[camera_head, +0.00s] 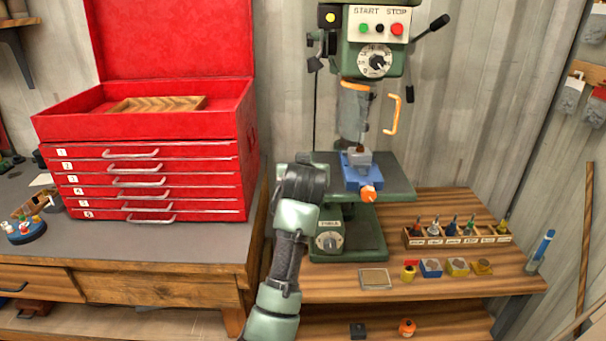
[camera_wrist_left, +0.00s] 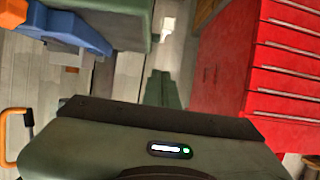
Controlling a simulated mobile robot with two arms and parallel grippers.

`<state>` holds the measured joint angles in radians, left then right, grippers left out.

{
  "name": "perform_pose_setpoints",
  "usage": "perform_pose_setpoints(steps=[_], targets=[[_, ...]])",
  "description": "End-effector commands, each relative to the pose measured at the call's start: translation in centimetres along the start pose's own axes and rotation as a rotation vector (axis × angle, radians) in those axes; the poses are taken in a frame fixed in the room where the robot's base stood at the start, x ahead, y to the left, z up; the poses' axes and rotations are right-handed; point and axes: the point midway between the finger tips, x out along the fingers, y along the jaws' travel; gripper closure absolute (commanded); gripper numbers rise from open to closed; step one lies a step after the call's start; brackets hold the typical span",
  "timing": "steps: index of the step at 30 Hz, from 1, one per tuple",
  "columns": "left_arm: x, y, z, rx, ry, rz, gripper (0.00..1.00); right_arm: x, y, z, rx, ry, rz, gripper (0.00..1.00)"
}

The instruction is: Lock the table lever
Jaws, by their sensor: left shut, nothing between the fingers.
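The green drill press (camera_head: 375,58) stands on the wooden bench, with its table (camera_head: 400,190) at mid height. A blue vise (camera_head: 362,180) with an orange knob (camera_head: 369,194) sits on that table; the vise also shows at upper left in the left wrist view (camera_wrist_left: 75,25). I cannot make out the table lever in either view; my left arm covers the area left of the press table. In the left wrist view my left gripper (camera_wrist_left: 163,75) is shut and empty, pointing away beside the table's edge. In the head view its fingertips are hidden behind my wrist. My right gripper is not in view.
A red tool chest (camera_head: 150,160) stands close on the left; its drawers fill the wrist view's right side. An orange-framed guard (camera_head: 395,113) hangs by the spindle. A bit rack (camera_head: 458,235) and several small blocks are at the right. The bench front (camera_head: 440,287) has bare wood.

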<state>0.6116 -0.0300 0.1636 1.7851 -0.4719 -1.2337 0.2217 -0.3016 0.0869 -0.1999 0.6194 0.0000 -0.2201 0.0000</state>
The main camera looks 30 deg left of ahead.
Motion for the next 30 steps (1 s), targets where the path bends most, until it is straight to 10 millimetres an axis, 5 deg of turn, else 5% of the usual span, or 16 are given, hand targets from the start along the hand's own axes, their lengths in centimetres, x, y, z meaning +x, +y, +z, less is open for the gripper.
perform_pose_setpoints(steps=[15,19,23,30], targets=[[-1.6,0.0,0.0,0.0,-0.001,0.001,1.0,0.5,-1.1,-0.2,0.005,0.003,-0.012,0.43],[-1.6,0.0,1.3,0.015,-0.017,0.004,1.0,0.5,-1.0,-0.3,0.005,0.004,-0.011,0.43],[-2.1,-0.3,5.7,0.068,-0.072,0.022,1.0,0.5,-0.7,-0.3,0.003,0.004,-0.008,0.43],[-5.9,-1.1,19.8,0.24,-0.27,0.113,1.0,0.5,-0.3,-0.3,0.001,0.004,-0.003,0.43]])
